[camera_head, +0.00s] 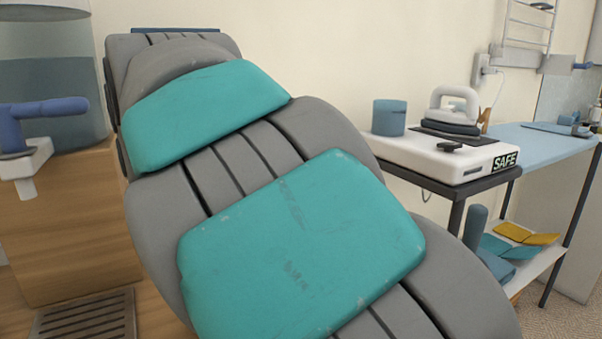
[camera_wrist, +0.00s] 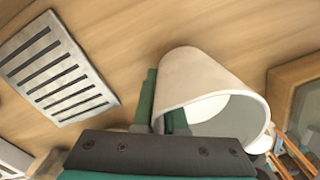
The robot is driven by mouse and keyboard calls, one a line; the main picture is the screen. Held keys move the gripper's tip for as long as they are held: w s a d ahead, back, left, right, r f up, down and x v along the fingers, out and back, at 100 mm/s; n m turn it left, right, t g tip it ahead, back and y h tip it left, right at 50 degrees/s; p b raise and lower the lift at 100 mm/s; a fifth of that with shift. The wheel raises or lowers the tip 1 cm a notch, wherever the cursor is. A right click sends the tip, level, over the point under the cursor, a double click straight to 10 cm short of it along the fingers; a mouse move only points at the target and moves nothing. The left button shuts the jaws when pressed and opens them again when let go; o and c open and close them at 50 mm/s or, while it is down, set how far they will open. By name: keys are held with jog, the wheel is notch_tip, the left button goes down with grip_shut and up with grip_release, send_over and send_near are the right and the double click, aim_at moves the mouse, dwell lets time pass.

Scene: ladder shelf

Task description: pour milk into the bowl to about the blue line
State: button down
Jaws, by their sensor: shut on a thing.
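In the wrist view my gripper (camera_wrist: 162,102) is shut on a white, round, cup-like vessel (camera_wrist: 185,75). One green finger lies along its left side, and another green part shows at its mouth. The vessel is tilted, with its open mouth toward the lower right. Its inside looks pale, and I cannot tell whether it holds milk. I cannot make out a bowl or a blue line in either view. In the head view my own arm fills the middle and hides much of the scene; my gripper does not show there.
A slatted metal grate (camera_wrist: 60,68) lies on the wooden surface (camera_wrist: 130,30); it also shows in the head view (camera_head: 85,318). A water tank (camera_head: 50,90) with a blue-handled tap (camera_head: 45,109) stands left. A side table holds a white SAFE box (camera_head: 440,155) and a blue cup (camera_head: 389,118).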

jog(key=shift+f+b, duration=0.45)
jog(key=shift+f, duration=0.05)
jog(key=c, duration=0.9)
grip_release()
jog(key=shift+r, duration=0.15)
jog(key=shift+s+a+r+p, duration=0.1)
jog(key=shift+r+p, duration=0.95)
jog(key=shift+r, duration=0.7)
jog(key=shift+s+r+p, duration=0.1)
jog(key=shift+r+p, duration=0.95)
jog(key=shift+r, duration=0.7)
jog(key=shift+w, duration=0.1)
jog(key=shift+r, duration=0.15)
